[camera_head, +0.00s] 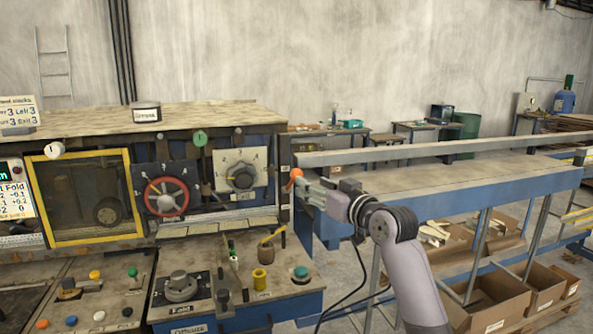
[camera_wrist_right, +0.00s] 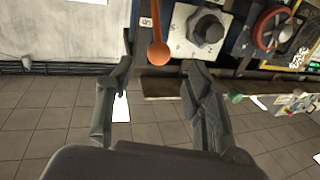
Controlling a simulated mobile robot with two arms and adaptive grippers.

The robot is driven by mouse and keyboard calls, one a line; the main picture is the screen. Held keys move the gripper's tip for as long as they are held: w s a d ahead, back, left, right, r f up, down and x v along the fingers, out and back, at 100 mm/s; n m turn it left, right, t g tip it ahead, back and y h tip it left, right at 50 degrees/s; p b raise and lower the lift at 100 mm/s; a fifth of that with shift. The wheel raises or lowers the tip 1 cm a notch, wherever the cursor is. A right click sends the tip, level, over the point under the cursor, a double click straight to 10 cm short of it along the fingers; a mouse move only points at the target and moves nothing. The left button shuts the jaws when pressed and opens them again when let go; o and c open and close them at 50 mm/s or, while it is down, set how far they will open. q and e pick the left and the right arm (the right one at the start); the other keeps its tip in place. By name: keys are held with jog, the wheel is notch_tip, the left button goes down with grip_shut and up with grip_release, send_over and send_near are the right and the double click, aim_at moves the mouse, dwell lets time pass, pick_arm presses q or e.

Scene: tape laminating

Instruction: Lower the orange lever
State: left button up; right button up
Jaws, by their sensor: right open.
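The orange lever ends in a round orange knob (camera_head: 294,173) at the right edge of the machine front, beside the dial panel. In the right wrist view the lever (camera_wrist_right: 159,53) shows as an orange ball on a thin orange stem, just ahead of the fingertips and between their lines. My right gripper (camera_head: 304,187) is right at the knob, coming from the right. In the wrist view its two fingers (camera_wrist_right: 157,68) are apart with nothing held between them. Whether a finger touches the knob, I cannot tell. My left gripper is not in view.
A grey dial (camera_head: 240,177) and a red handwheel (camera_head: 166,197) sit left of the lever. A long blue-edged table (camera_head: 450,185) extends right.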

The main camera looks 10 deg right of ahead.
aim_at(297, 172)
jog(key=p+x, duration=0.2)
jog(key=x, duration=0.6)
jog(key=shift+w, duration=0.2)
jog(key=shift+c, duration=0.6)
grip_shut()
